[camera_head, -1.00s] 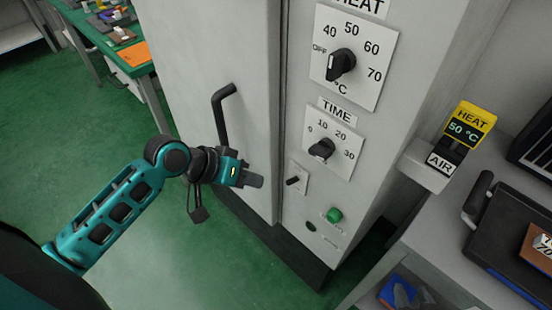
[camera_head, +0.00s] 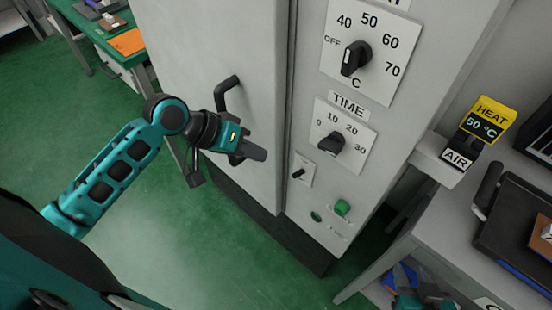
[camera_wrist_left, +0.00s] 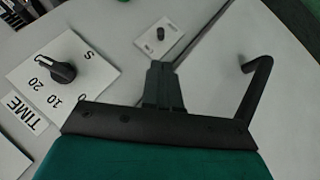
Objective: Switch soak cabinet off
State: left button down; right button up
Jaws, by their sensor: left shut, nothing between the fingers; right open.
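The soak cabinet (camera_head: 225,45) is tall and pale grey, with a control column on its right side. The heat knob (camera_head: 354,58) is black, on a white dial plate below the edge of the head view. The time knob (camera_head: 331,143) sits under it and also shows in the left wrist view (camera_wrist_left: 62,72). A small black toggle switch (camera_head: 299,173) is on a white plate below; it also shows in the left wrist view (camera_wrist_left: 160,33). My left gripper (camera_head: 262,154) is shut and empty, in front of the cabinet, left of the toggle and apart from it.
A black door handle (camera_head: 226,93) stands out close to my left gripper. A green button (camera_head: 342,207) is low on the column. A yellow-topped heat display (camera_head: 483,118) and a grey bench (camera_head: 455,220) stand at right. Green floor is open at left.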

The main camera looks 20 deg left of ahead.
pick_arm(q)
send_near(299, 174)
jog(key=x, duration=0.5)
jog(key=shift+w+a+f, duration=0.2)
jog(key=shift+w, duration=0.15)
